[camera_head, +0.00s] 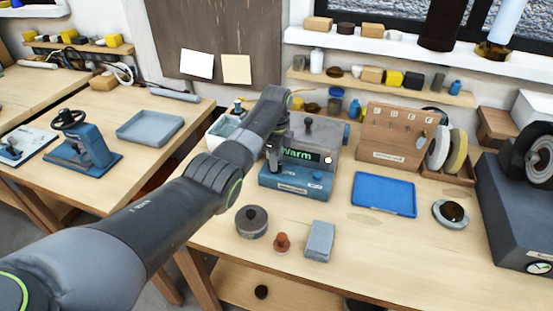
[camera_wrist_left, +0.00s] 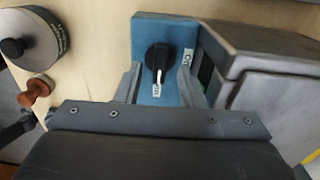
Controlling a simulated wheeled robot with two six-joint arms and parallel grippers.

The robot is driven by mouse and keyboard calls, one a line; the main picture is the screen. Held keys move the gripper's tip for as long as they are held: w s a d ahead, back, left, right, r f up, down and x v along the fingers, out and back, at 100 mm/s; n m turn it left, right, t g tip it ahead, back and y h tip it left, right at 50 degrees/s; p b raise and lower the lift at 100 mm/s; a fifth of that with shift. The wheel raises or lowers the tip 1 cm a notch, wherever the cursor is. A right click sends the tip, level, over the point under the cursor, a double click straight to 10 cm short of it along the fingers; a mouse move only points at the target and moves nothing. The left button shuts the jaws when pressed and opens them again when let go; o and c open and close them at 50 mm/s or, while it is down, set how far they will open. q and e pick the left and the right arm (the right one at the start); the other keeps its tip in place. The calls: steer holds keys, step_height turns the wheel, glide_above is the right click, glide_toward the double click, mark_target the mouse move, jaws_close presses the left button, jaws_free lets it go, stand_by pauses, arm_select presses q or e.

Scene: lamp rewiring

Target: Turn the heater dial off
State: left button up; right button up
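The heater is a grey box with a blue front base (camera_head: 300,190) on the middle bench. Its green display (camera_head: 296,154) reads "Warm". In the left wrist view, its black dial (camera_wrist_left: 158,57) sits on a blue panel (camera_wrist_left: 165,25). The dial's white mark points down toward a small white label; another label is at its right. My left gripper (camera_head: 272,158) is at the heater's left front. Its two fingers are apart on either side of the dial, and I cannot tell whether they touch it. In the head view the gripper seems to hide the dial. My right gripper is out of view.
A dark round pot (camera_head: 251,222), a red-brown knob (camera_head: 282,242) and a grey block (camera_head: 320,241) stand in front of the heater. A blue tray (camera_head: 384,194) lies to the right. A wooden rack (camera_head: 395,137) stands behind the tray. The bench's front right is clear.

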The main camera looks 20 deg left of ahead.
arm_select(q)
steer(key=shift+f, duration=0.55)
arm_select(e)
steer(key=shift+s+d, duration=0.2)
arm_select(q)
jaws_close()
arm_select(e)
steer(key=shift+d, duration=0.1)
